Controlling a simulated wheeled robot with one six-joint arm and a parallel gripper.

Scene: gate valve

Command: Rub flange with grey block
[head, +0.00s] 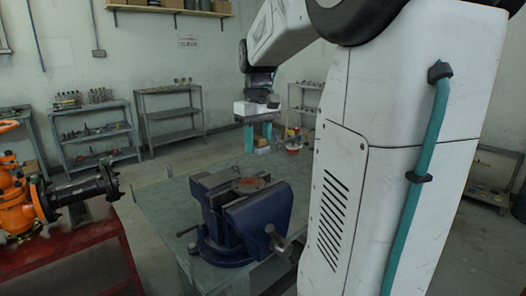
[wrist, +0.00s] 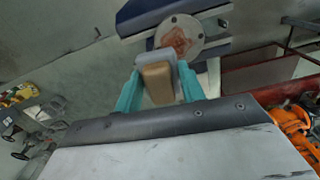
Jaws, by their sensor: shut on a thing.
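In the wrist view the flange (wrist: 181,36) shows bolt holes around the patch. My gripper (wrist: 160,76) has teal fingers shut on the grey block (wrist: 156,57), which has a tan part facing the camera. The block overlaps the flange's near edge in that view. In the head view my gripper (head: 258,138) hangs above and beyond the vise, apart from the flange; the block is hard to make out there.
The vise stands on a grey-green workbench (head: 165,205). An orange valve (head: 18,212) with a black flanged pipe sits on a red stand (head: 75,262) at left. Shelves (head: 95,130) line the back wall. Space above the bench left of the vise is clear.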

